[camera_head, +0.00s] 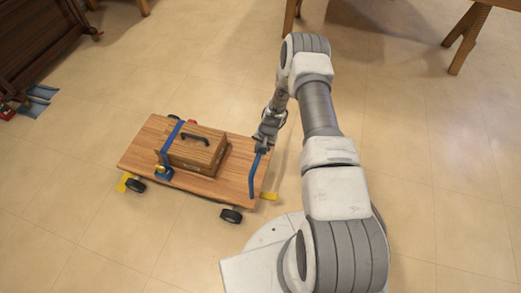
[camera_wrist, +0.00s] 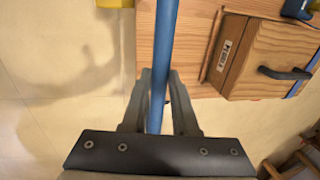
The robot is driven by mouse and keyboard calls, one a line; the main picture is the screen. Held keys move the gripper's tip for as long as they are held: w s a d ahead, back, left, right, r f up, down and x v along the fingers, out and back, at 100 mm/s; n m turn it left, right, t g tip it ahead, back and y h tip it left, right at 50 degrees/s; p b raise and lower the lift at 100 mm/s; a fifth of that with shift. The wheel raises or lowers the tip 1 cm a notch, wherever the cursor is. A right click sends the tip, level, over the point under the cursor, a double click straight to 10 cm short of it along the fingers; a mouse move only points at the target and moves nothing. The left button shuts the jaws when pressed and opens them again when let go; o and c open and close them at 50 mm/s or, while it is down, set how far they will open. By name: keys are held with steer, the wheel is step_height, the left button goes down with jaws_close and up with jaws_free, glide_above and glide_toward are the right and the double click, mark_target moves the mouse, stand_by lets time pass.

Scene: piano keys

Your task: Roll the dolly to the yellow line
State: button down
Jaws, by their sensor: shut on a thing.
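The dolly (camera_head: 222,190) is a wooden platform on black wheels, standing on the tiled floor. A wooden box (camera_head: 195,152) with a dark handle sits on it under a blue strap. A blue bar handle (camera_head: 253,176) stands at the dolly's right end; it also shows in the wrist view (camera_wrist: 165,45). My gripper (camera_wrist: 158,92) is shut around this bar; in the head view it is at the bar's top (camera_head: 266,138). Yellow shows on the floor at the dolly's left (camera_head: 131,184) and right (camera_head: 269,196) ends; whether it joins underneath is hidden.
A dark wooden cabinet or piano (camera_head: 35,45) stands at the upper left, with blue items (camera_head: 38,98) on the floor beside it. Wooden trestle legs (camera_head: 465,35) are at the upper right. The floor left of and below the dolly is clear.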

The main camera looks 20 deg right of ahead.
steer(key=shift+w+a, duration=0.2)
steer(key=shift+a, duration=0.05)
steer(key=c, duration=0.7)
jaws_free()
steer(key=shift+r, duration=0.1)
steer(key=shift+s+d+r, duration=0.1)
steer(key=shift+r, duration=0.2)
steer(key=d+r+p, duration=0.1)
steer(key=r+p, duration=0.1)
steer(key=r, duration=0.3)
steer(key=s+r+p, duration=0.1)
steer(key=r, duration=0.5)
steer(key=d+r+p, duration=0.1)
steer(key=r+p, duration=0.1)
steer(key=r, duration=0.3)
steer(key=shift+s+d+r+p, duration=0.2)
steer(key=shift+s+d+p, duration=0.1)
steer(key=shift+s+d, duration=0.1)
